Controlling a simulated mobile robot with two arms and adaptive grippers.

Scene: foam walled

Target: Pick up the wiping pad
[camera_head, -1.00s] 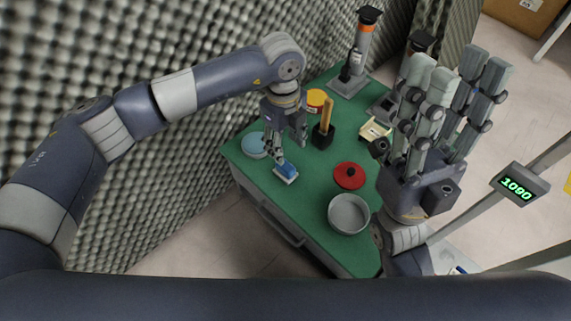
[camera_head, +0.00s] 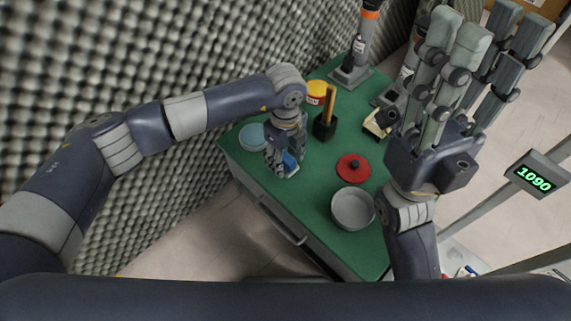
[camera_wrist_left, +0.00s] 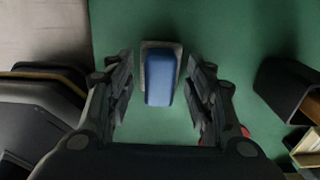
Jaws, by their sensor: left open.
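The wiping pad (camera_head: 290,163) has a blue top on a pale base and lies on the green table top, partly hidden by my left gripper in the head view. In the left wrist view the pad (camera_wrist_left: 159,78) shows its blue block and grey base between my open fingers, with gaps on both sides. My left gripper (camera_head: 282,168) points down over the pad and is open. My right gripper (camera_head: 467,70) is raised at the right, its fingers pointing up and spread apart, with nothing between them.
Near the pad on the green table (camera_head: 312,200) are a light blue dish (camera_head: 252,136), a black holder with a wooden handle (camera_head: 325,125), a red lid (camera_head: 354,167) and a grey pot (camera_head: 352,208). A yellow tin (camera_head: 317,92) stands behind. The foam wall (camera_head: 150,60) borders the left.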

